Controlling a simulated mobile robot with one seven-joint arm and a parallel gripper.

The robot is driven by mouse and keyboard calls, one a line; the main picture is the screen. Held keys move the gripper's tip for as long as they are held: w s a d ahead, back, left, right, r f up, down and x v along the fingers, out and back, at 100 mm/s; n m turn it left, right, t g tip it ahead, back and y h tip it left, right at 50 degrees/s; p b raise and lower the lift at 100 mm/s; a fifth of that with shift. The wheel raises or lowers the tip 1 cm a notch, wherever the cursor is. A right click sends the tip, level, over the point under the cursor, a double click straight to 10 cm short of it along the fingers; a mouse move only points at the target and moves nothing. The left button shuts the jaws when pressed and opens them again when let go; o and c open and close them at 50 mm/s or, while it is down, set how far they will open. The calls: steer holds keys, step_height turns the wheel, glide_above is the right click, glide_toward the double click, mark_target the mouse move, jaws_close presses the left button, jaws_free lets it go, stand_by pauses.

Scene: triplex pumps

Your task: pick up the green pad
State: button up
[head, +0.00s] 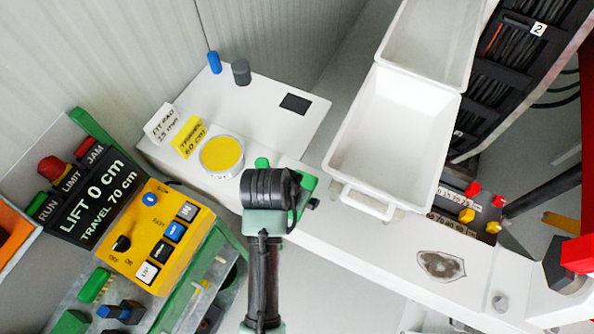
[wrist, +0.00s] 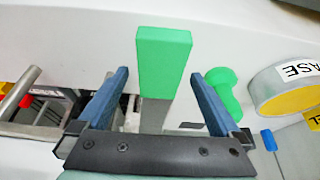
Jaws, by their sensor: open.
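The green pad (wrist: 163,62) looks like a flat rectangular block in the wrist view, above a grey strip. My gripper (wrist: 158,78) is open, with one blue finger on each side of the pad's lower end. Gaps show between both fingers and the pad. How far the pad lies beyond the fingertips is hard to tell. In the head view my wrist hides most of this spot, and a green piece (head: 308,183) shows just right of it. A rounded green piece (wrist: 222,92) stands right of the pad; it also shows in the head view (head: 262,162).
A yellow-topped round container (head: 222,155) stands close left of my wrist. A white handled tray (head: 400,135) is to the right. A control box (head: 155,235) is at lower left. Blue (head: 214,62) and grey (head: 241,72) cylinders stand on the white panel behind, with clear space between.

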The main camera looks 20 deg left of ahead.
steer(key=shift+w+f, duration=0.2)
steer(key=shift+f, duration=0.25)
steer(key=c, duration=1.3)
steer(key=shift+r, duration=0.1)
